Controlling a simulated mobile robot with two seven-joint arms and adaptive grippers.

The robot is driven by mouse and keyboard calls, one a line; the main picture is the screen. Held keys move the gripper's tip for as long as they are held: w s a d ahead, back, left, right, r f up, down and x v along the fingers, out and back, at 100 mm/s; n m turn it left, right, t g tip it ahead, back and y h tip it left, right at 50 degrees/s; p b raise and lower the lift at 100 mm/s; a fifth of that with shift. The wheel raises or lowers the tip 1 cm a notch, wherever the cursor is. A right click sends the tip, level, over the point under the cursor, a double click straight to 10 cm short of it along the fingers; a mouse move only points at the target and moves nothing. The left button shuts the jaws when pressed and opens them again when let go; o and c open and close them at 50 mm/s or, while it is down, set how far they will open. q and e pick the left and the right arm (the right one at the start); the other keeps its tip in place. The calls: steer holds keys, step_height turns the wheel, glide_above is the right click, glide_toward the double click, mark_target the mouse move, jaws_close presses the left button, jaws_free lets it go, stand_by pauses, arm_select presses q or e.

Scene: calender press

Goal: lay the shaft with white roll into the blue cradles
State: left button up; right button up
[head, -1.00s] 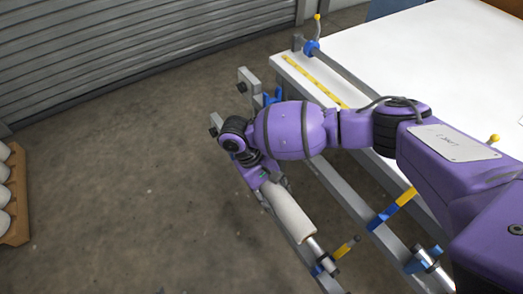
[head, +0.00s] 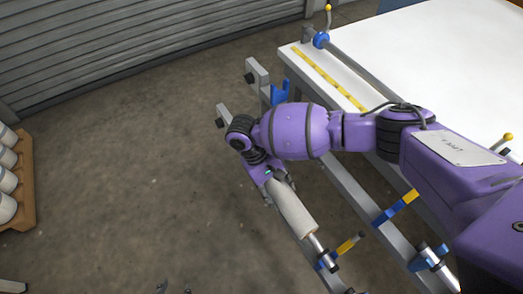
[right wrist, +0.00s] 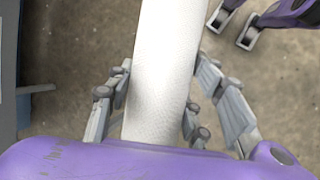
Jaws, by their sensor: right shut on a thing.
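My right gripper (head: 272,190) is shut around the white roll (head: 293,210) near its upper end. In the right wrist view the white roll (right wrist: 163,75) runs between the gripper's fingers (right wrist: 158,105). The roll's bare metal shaft end (head: 318,243) lies over or close to a blue part (head: 327,262) with a yellow lever; I cannot tell whether it rests there. The shaft's other end is hidden by my arm. A blue cradle (head: 281,94) stands empty beside the rail. My left gripper (right wrist: 232,28) shows in the right wrist view, open and empty, with its fingers apart.
A white table (head: 440,60) with a long bar (head: 365,72) at its edge fills the right. Grey rails (head: 345,185) with a blue-and-yellow lever (head: 395,208) run below it. A wooden rack (head: 25,200) of white rolls stands at left. Open floor lies between.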

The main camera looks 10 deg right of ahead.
steer(key=shift+f, duration=0.25)
steer(key=o, duration=1.6)
steer(key=shift+o, duration=0.2)
steer(key=v, duration=1.2)
